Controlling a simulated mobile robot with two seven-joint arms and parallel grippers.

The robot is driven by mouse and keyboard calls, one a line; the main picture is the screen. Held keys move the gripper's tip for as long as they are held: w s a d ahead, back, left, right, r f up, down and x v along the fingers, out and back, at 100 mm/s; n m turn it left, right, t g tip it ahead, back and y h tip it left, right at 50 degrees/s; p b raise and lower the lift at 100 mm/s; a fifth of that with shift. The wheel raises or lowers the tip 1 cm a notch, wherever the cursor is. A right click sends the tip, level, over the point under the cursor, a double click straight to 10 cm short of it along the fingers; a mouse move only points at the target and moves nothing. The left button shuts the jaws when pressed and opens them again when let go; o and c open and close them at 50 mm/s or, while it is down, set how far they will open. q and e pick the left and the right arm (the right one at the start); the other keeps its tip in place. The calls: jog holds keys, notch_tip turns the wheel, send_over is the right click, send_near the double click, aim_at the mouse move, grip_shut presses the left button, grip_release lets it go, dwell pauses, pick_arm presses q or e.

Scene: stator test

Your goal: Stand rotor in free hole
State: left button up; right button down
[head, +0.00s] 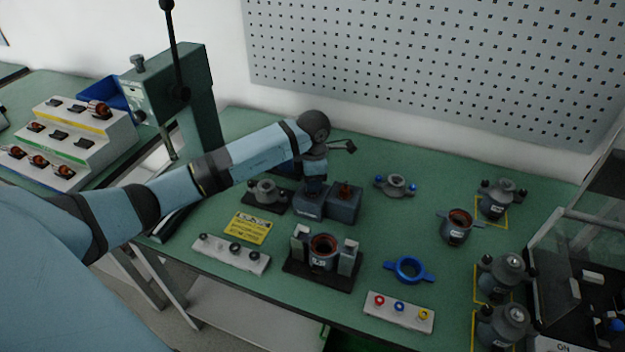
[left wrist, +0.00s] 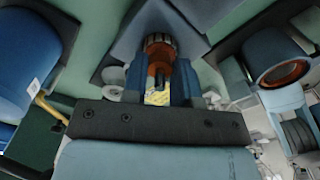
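My left gripper (head: 314,178) reaches down over the left part of a dark grey-blue block (head: 345,211) near the middle of the table. In the left wrist view its two blue fingers (left wrist: 160,82) are shut on a rotor (left wrist: 158,45), which has a ribbed grey body, orange-brown windings and a dark shaft. In the head view the arm and fingers mostly hide this rotor. Another copper-coloured rotor (head: 345,189) stands in the right part of the block. The hole under the gripper is hidden, so I cannot tell whether the held rotor is inside it. My right gripper is not in view.
A fixture with a copper-ringed stator (head: 322,250) stands in front of the block. A grey motor housing (head: 265,192) is close on the left, another housing part (head: 396,185) on the right. A blue ring (head: 408,269) and a button strip (head: 399,312) lie at front right.

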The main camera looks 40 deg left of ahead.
pick_arm(q)
jog(key=o, duration=0.4)
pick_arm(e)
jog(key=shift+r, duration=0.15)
pick_arm(q)
jog(key=shift+o, duration=0.2)
notch_tip(320, 180, up, 14)
jog(key=shift+b, duration=0.45)
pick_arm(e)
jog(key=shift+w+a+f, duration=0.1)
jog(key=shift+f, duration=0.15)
pick_arm(q)
jog(key=shift+d+f, duration=0.1)
